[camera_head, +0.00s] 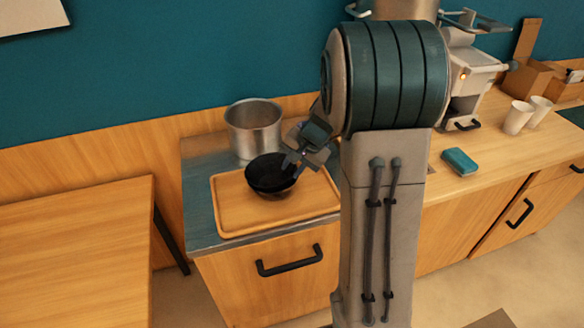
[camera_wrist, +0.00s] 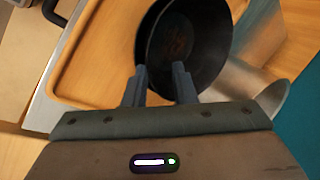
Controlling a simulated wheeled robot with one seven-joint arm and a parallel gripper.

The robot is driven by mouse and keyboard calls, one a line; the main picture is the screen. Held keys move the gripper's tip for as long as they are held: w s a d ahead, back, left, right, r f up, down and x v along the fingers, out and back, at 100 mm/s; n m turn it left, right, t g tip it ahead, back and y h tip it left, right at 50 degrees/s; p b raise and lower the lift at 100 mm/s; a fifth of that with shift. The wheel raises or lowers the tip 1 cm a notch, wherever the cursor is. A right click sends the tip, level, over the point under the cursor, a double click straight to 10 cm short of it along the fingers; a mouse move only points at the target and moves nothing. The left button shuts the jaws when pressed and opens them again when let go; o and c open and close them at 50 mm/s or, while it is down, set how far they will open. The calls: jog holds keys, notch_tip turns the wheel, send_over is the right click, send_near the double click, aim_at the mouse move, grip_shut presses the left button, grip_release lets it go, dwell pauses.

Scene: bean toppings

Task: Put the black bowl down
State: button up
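My gripper (camera_head: 290,160) is at the bowl's right rim. In the wrist view the bowl (camera_wrist: 190,45) lies just beyond my gripper's fingertips (camera_wrist: 160,72). The two fingers are apart, one on each side of the near rim, with a visible gap between them. Contact between the fingers and the bowl wall is not clear.
A metal pot (camera_head: 253,128) stands right behind the tray. A teal sponge-like block (camera_head: 460,162) and white cups (camera_head: 518,117) are on the counter to the right, near a coffee machine (camera_head: 470,80). The tray's front left is clear.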

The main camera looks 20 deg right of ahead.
jog(key=v, duration=1)
jog(key=s+a+n+h, duration=0.1)
jog(key=s+a+n, duration=0.2)
jog(key=s, duration=0.7)
jog(key=s+a+n+h, duration=0.2)
jog(key=s+a+n, duration=0.2)
jog(key=s, duration=0.7)
jog(key=shift+a+f+n, duration=0.15)
jog(key=shift+a+n, duration=0.1)
jog(key=shift+n, duration=0.75)
